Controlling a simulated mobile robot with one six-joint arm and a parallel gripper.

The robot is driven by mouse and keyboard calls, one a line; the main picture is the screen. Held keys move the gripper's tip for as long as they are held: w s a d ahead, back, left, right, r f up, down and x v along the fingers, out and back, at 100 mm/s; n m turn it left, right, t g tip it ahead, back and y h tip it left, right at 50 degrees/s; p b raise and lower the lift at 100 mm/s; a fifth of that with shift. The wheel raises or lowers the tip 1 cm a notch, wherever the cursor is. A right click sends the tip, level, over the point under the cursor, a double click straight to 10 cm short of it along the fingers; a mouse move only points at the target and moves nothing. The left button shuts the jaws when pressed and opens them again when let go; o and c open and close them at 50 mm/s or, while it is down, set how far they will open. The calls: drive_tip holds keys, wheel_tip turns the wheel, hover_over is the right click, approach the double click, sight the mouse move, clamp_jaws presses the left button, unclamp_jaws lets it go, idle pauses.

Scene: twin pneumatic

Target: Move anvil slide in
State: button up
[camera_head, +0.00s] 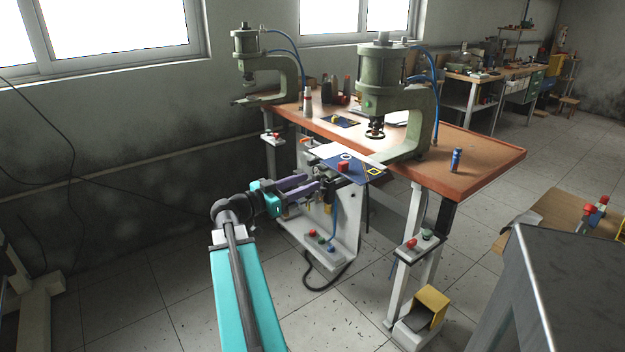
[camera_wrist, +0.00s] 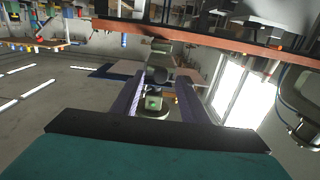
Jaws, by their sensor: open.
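My gripper (camera_head: 318,186), with purple fingers, reaches to the front edge of the orange-topped bench (camera_head: 480,178), below the near green press (camera_head: 383,92). Its fingers are open. A dark slide mechanism (camera_head: 350,178), which looks like the anvil slide, sticks out from the bench front just beyond the fingertips, under a blue plate (camera_head: 375,175) with a red block (camera_head: 343,167). In the wrist view, a grey rounded part (camera_wrist: 158,76) shows between the open fingers. Whether the fingers touch it I cannot tell.
A second green press (camera_head: 250,62) stands at the far left of the bench. A blue can (camera_head: 455,160) stands near the right edge. Button boxes (camera_head: 425,238) and a yellow pedal (camera_head: 431,304) are below. A metal cabinet (camera_head: 580,280) fills the lower right.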

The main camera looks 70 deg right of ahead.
drive_tip(key=shift+x, duration=1.35)
drive_tip(key=shift+c, duration=0.2)
clamp_jaws()
